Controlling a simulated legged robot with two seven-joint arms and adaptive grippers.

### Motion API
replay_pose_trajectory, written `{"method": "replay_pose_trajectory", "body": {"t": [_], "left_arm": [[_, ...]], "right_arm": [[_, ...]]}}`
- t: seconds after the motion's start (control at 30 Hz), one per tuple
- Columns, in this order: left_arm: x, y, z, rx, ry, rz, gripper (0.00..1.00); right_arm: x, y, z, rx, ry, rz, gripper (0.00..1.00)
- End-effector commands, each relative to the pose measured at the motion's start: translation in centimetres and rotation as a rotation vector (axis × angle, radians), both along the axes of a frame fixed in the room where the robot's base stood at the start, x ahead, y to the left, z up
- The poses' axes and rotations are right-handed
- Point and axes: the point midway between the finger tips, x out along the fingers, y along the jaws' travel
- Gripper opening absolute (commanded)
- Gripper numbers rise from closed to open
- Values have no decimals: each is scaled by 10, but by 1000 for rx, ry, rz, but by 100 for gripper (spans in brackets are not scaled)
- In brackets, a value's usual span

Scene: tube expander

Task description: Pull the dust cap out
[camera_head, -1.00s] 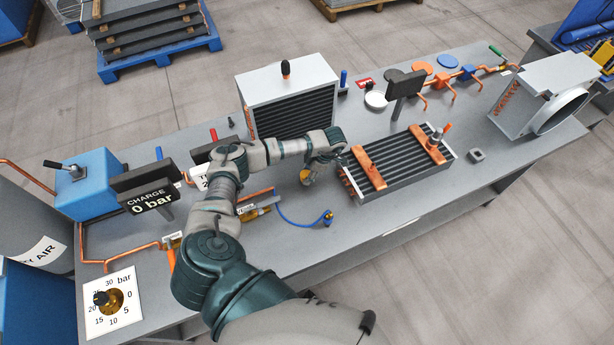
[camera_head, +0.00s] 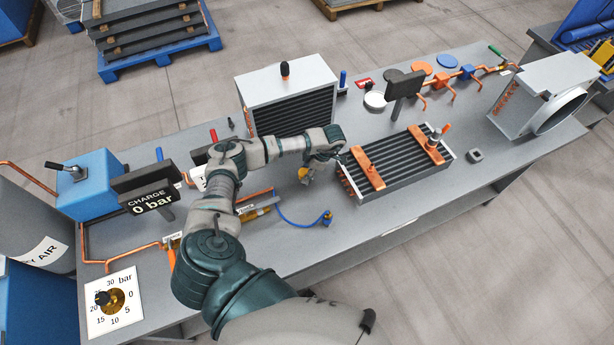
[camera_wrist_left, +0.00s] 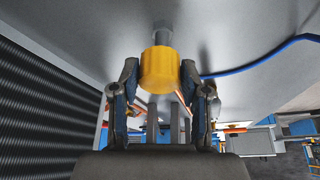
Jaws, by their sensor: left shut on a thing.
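A yellow cylindrical cap (camera_wrist_left: 160,70), which I take to be the dust cap, sits between the two fingers of my left gripper (camera_wrist_left: 160,80) in the left wrist view. The fingers are shut on its sides. A short grey stub (camera_wrist_left: 162,35) shows beyond the cap; I cannot tell whether they are joined. In the head view my left gripper (camera_head: 307,171) is small, below the wrist and left of the finned coil with copper bars (camera_head: 395,168). The yellow cap is small and partly hidden there. My right gripper is not in view.
A blue hose (camera_head: 290,217) with a brass end lies on the grey bench in front of the gripper. A white-framed finned unit (camera_head: 285,82) stands behind my arm. A charge display (camera_head: 153,199) reads 0 bar at left.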

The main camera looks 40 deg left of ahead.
Motion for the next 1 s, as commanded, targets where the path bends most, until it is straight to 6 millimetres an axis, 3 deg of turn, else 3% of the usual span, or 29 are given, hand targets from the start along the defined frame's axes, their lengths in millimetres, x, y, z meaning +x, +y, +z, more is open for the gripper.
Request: {"method": "replay_pose_trajectory", "body": {"t": [0.53,1.0], "left_arm": [[1,-3,30,-2,0,-3,0],[1,-2,30,-4,0,-2,0]], "right_arm": [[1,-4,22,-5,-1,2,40],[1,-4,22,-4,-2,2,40]]}}
